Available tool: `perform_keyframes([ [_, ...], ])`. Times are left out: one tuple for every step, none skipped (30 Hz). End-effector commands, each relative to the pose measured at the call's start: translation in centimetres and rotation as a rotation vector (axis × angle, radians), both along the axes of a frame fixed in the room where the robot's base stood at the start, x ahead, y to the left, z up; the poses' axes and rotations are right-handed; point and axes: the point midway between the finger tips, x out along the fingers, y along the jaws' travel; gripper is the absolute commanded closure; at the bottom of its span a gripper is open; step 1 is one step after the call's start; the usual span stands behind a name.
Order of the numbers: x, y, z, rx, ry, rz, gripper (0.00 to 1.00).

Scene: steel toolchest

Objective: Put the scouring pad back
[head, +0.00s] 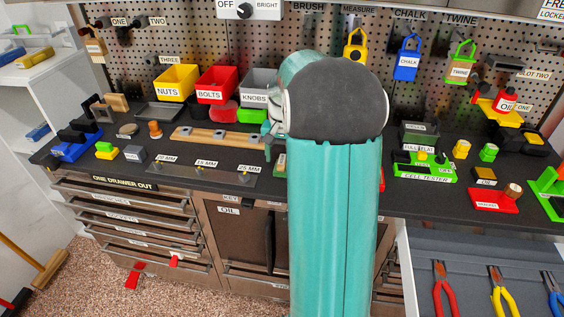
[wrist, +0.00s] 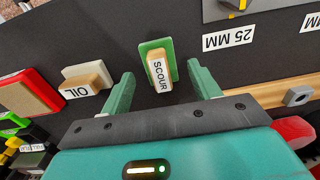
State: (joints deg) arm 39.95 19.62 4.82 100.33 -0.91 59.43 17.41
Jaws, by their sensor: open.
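The scouring pad (wrist: 170,48) is a green pad with a wooden grip block labelled SCOUR. In the wrist view it lies on the dark worktop, top centre. My gripper (wrist: 160,73) is open, with one teal finger on each side of the grip block and visible gaps to both. I cannot tell how high the fingertips are above the worktop. In the head view my arm hides most of this area; a green edge beside it (head: 280,165) is probably the pad. My gripper there (head: 268,141) is mostly hidden.
A cream pad labelled OIL (wrist: 85,82) and a red-edged pad (wrist: 30,92) lie left of the scouring pad. A wooden strip with metal pieces (head: 230,138) and a plate marked 25 MM (head: 200,174) are nearby. An open drawer with pliers (head: 470,250) juts out at right.

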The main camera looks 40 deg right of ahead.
Motion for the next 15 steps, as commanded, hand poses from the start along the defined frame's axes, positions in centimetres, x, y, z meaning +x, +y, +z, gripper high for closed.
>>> perform_keyframes([
  [0.0, 0.0, 1.2, -0.003, -0.003, 0.000, 0.38],
  [0.0, -0.1, 1.9, -0.004, -0.004, 0.000, 0.38],
  [0.0, -0.1, 2.8, -0.003, -0.004, 0.000, 0.38],
  [0.0, 0.0, 3.5, -0.003, -0.004, 0.000, 0.38],
  [0.0, 0.0, 4.2, -0.003, -0.004, 0.001, 0.38],
  [0.0, 0.0, 5.0, -0.004, -0.003, 0.001, 0.38],
  [0.0, 0.0, 5.6, -0.003, -0.002, 0.001, 0.38],
  [0.0, 0.0, 6.2, -0.003, -0.002, 0.001, 0.38],
  [-0.1, 0.0, 6.9, -0.003, -0.002, 0.000, 0.38],
  [-0.1, -0.1, 7.3, -0.002, -0.002, 0.000, 0.38],
  [-0.1, -0.1, 7.8, -0.002, -0.001, 0.000, 0.38],
  [-0.1, -0.1, 8.3, -0.002, -0.002, -0.001, 0.38],
  [-0.1, -0.1, 8.6, -0.002, -0.001, -0.001, 0.38],
  [-0.2, -0.1, 8.8, -0.001, -0.001, -0.001, 0.38],
  [-0.2, 0.0, 9.0, 0.000, 0.000, 0.000, 0.38],
])
